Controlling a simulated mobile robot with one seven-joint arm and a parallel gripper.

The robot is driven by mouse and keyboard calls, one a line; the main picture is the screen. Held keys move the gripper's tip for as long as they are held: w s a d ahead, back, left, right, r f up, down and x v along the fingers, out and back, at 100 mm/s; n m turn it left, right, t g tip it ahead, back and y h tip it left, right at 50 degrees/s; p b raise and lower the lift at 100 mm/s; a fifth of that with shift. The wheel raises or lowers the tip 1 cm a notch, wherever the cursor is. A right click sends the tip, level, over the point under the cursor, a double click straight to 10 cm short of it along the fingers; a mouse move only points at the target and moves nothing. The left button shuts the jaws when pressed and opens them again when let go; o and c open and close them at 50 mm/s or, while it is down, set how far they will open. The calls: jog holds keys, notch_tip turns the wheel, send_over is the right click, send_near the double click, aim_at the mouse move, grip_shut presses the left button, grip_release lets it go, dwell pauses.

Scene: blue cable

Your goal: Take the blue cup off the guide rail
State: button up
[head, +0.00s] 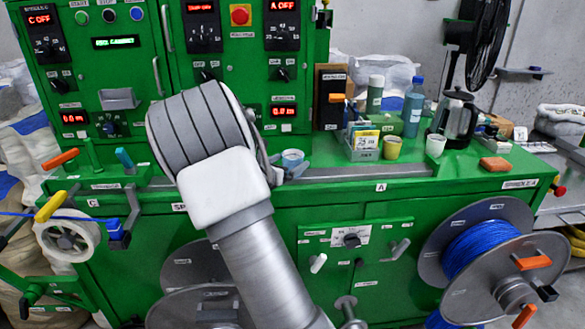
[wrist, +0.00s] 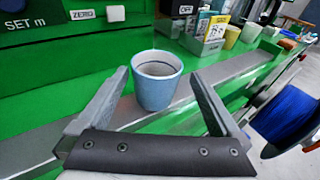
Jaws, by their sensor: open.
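The light blue cup (wrist: 157,88) stands upright on the grey guide rail (wrist: 38,147) in the wrist view. In the head view the cup (head: 292,158) shows just right of my wrist, its lower part partly covered. My gripper (wrist: 159,74) is open, with one finger to the left and one to the right of the cup. The cup appears between or just beyond the fingertips; I cannot tell how deep it sits. No clear contact shows. In the head view my arm hides most of the gripper.
Right of the cup are a grey box (head: 362,148) of packets, a yellow cup (head: 391,147), a white cup (head: 435,145), bottles and a kettle (head: 455,118). The green control panel (head: 110,60) rises behind. A blue cable reel (head: 485,250) is at front right.

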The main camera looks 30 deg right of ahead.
aim_at(297, 156)
jog(key=x, duration=0.6)
jog(key=shift+w+d+f, duration=0.1)
jog(key=shift+w, duration=0.2)
jog(key=c, duration=1.3)
